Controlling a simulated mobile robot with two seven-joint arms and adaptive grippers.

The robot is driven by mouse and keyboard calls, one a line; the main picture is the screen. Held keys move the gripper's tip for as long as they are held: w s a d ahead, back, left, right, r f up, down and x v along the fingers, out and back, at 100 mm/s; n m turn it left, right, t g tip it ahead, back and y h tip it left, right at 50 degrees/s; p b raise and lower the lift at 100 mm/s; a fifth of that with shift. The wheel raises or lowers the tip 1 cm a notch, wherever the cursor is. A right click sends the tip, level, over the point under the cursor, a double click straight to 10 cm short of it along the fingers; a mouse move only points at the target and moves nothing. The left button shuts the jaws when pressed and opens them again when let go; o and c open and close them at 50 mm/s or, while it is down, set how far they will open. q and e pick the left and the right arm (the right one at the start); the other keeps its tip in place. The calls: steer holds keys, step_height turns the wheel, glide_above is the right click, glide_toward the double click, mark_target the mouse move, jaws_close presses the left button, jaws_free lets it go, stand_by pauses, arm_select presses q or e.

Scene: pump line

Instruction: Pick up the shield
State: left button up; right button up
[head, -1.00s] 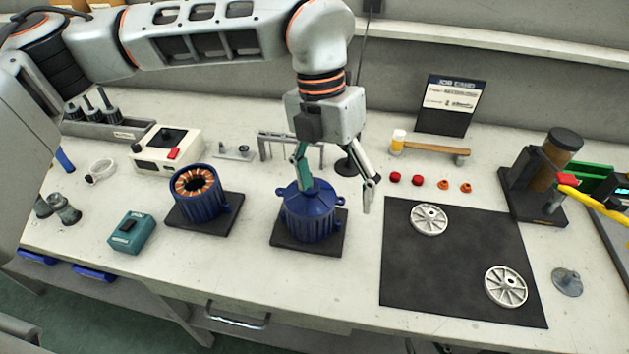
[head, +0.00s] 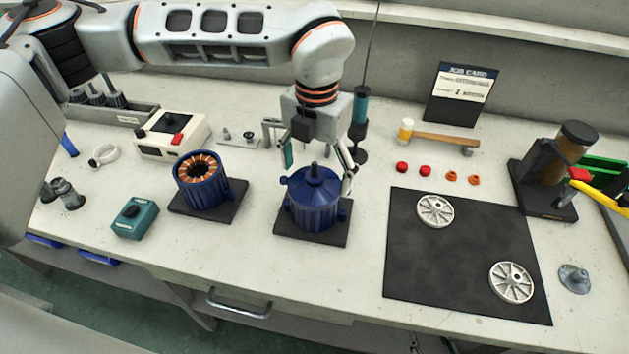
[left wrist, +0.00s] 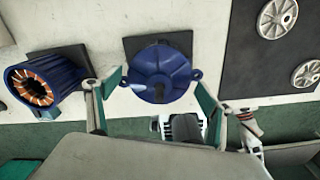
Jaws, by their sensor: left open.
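The shield looks to be the dark blue domed cap (head: 314,181) with side lugs and a central stub, sitting on a finned blue motor body (head: 318,213). In the left wrist view the blue cap (left wrist: 160,72) lies just beyond my fingertips, and a lug shows on its right side. My left gripper (head: 319,172) is open above and around the cap's top, one finger to each side. I see no clear contact.
A blue stator with copper windings (head: 201,184) stands close at left. A black mat (head: 440,265) with two silver spoked discs lies at right. A hammer (head: 440,138) and small red and orange parts lie behind. Bare bench lies in front of the motor.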

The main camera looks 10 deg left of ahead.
arm_select(q)
steer(key=c, duration=1.4)
steer(key=shift+s+f, duration=0.1)
steer(key=shift+s, duration=0.1)
steer(key=c, duration=0.4)
steer(key=shift+f, duration=0.15)
steer(key=shift+r, duration=0.25)
steer(key=shift+c, duration=0.3)
steer(key=shift+r, duration=0.3)
steer(key=c, duration=0.5)
step_height(320, 180, up, 20)
steer(key=shift+w+f+p, duration=0.15)
steer(key=shift+f+p, duration=0.1)
steer(key=shift+p, duration=0.1)
jaws_close()
